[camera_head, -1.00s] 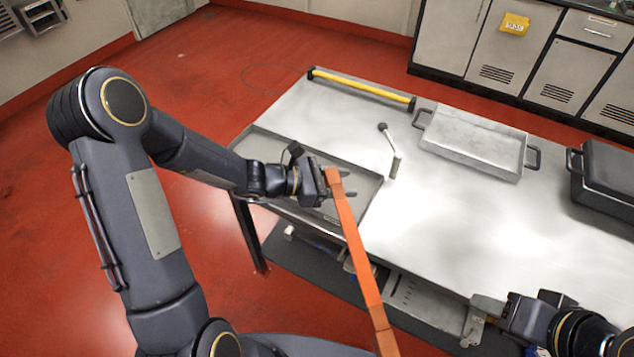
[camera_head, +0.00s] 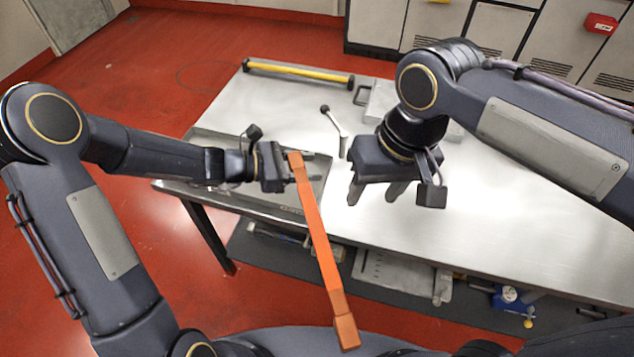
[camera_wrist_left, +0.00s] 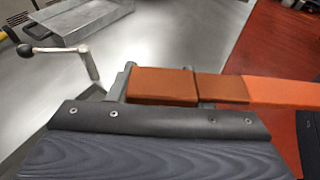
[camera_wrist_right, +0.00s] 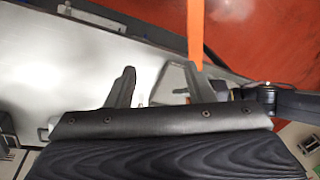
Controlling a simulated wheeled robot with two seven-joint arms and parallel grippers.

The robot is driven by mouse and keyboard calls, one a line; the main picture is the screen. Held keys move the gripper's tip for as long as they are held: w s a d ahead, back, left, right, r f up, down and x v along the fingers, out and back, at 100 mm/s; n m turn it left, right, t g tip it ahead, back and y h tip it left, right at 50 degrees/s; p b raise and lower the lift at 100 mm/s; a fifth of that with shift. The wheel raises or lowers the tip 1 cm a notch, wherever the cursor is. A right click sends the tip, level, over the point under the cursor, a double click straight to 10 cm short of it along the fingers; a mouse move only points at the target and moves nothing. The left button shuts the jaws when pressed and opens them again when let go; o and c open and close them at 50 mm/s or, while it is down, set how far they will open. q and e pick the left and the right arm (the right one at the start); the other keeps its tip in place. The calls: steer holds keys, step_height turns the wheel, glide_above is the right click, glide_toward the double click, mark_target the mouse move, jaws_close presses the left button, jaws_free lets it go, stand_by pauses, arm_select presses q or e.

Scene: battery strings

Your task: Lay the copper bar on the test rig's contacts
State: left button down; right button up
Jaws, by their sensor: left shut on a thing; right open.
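The copper bar (camera_head: 317,238) is long and orange with browner ends. My left gripper (camera_head: 308,167) is shut on its far end section; the bar slants toward me past the table's front edge, tilt unclear. In the left wrist view the bar's brown end (camera_wrist_left: 163,85) sits between the fingers. My right gripper (camera_head: 378,195) is open and empty above the table, to the right of the bar. In the right wrist view the bar (camera_wrist_right: 195,40) shows beyond one finger. I cannot clearly make out the test rig's contacts; my left arm and gripper cover part of that area.
A shallow grey tray (camera_head: 215,138) lies at the table's left. A lever with a black knob (camera_head: 325,108) stands beyond the bar. A yellow bar (camera_head: 300,74) lines the far edge. A metal pan (camera_head: 375,105) is partly behind my right arm. The table's right (camera_head: 500,205) looks clear.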

steer(key=n+h, duration=0.1)
steer(key=h, duration=0.1)
glide_above(317, 230)
arm_select(q)
steer(key=shift+r, duration=0.1)
arm_select(e)
step_height(317, 230, down, 12)
steer(key=shift+r, duration=0.2)
steer(key=shift+c, duration=0.5)
jaws_close()
arm_select(q)
steer(key=c, duration=0.6)
jaws_free()
steer(key=shift+c, duration=0.2)
